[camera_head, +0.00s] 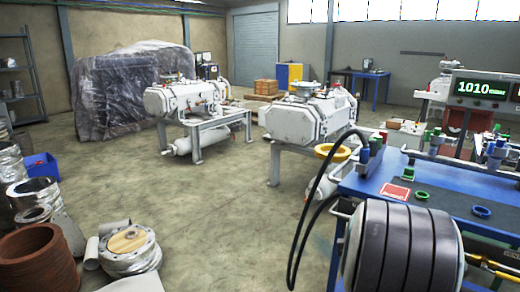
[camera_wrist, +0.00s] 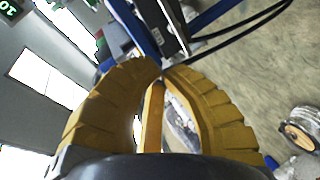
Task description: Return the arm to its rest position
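My gripper (camera_wrist: 161,72) shows in the wrist view with two curved, ribbed yellow-orange fingers. Their tips meet, and I see nothing held between them. A narrow gap between the bowed fingers shows background farther down. In the wrist view the blue cart frame (camera_wrist: 133,25) and dark hoses are beyond the fingertips. I cannot clearly make out my gripper in the head view. A large banded grey and black cylinder (camera_head: 402,250) fills the lower right there, and I cannot tell whether it is part of my arm.
A blue-topped cart (camera_head: 440,190) with a 1010 display (camera_head: 482,88) stands at the right, with a black hose (camera_head: 306,210) beside it. White pumps (camera_head: 305,117) stand behind. Flanges (camera_head: 130,250) and a rusty cylinder (camera_head: 40,260) lie at lower left. The middle floor is clear.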

